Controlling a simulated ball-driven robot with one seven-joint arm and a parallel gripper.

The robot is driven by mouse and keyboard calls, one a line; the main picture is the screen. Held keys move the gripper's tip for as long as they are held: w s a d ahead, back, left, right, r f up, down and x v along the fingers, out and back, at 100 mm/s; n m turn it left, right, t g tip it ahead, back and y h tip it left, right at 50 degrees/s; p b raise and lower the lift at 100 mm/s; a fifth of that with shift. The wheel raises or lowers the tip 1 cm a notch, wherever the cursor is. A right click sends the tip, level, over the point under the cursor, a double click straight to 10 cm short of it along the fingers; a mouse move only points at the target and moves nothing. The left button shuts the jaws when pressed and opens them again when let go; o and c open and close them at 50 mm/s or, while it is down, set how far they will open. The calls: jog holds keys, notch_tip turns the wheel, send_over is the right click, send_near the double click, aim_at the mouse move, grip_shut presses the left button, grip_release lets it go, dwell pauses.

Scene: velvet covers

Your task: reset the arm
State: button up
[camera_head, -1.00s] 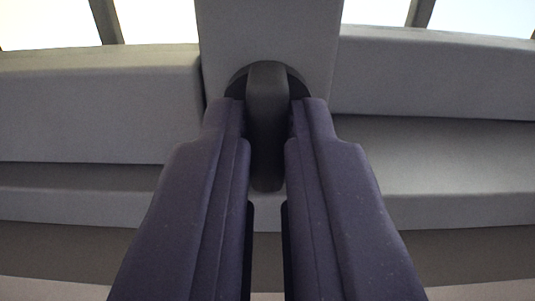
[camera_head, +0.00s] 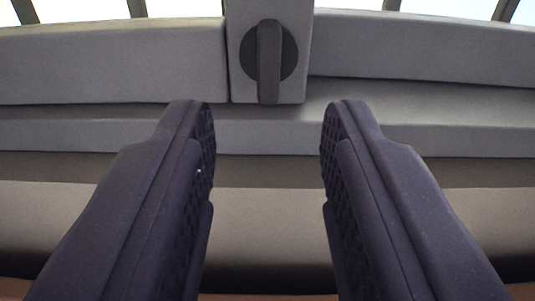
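My gripper (camera_head: 267,118) fills the lower half of the view. Its two dark purple fingers are spread wide apart, with textured pads facing each other and nothing between them. A dark knob (camera_head: 269,60) with an upright bar and a round base sits on a grey block (camera_head: 241,85) ahead. The knob is just above the gap between the fingertips in the picture, and the fingers do not hold it.
Long grey panels (camera_head: 110,62) and (camera_head: 430,52) run to both sides of the block. Below them are a grey ledge (camera_head: 265,137) and a brownish band (camera_head: 265,215). Bright openings with dark bars (camera_head: 137,8) show along the top.

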jog(key=shift+s, duration=0.8)
jog(key=w+d+r+n+y+b, duration=0.2)
jog(key=w+d+r+y+b, duration=0.15)
jog(key=b, duration=1.25)
jog(key=s+d+r+m+g+h+b, duration=0.1)
jog(key=s+d+g+h+b, duration=0.1)
jog(key=s+d+b, duration=0.7)
jog(key=s+d+h, duration=0.1)
jog(key=d, duration=0.4)
jog(key=shift+s+m+g+b, duration=0.2)
jog(key=shift+m+g+b, duration=0.1)
jog(key=shift+m, duration=0.1)
jog(key=shift+d, duration=0.1)
